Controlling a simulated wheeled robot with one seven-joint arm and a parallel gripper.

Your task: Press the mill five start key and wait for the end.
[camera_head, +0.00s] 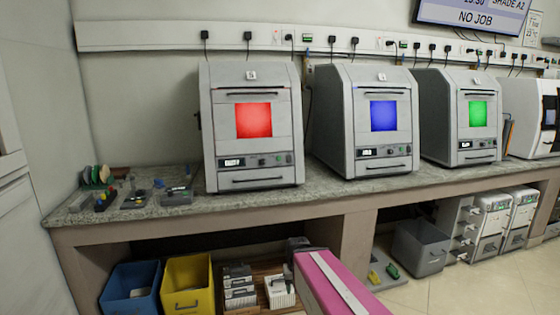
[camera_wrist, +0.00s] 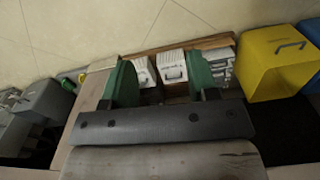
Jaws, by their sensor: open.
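Three grey mills stand in a row on the counter in the head view: one with a red window (camera_head: 226,133), one with a blue window (camera_head: 345,120) and one with a green window (camera_head: 450,117). Each has a small number plate above, too small to read, so I cannot tell which is mill five. Under each window is a panel with a small display and keys; the red-window mill's panel (camera_head: 255,161) is the largest in view. My gripper (camera_wrist: 160,84) shows two green fingers apart, with nothing held between them. It is low, in front of the counter, away from the panels.
A stone counter (camera_head: 120,221) runs under the mills, with small tools at its left end. Below stand a blue bin (camera_head: 131,288), a yellow bin (camera_head: 187,285), stacked boxes and a grey bin (camera_head: 420,246). A wall screen (camera_head: 475,14) reads NO JOB. The floor in front is open.

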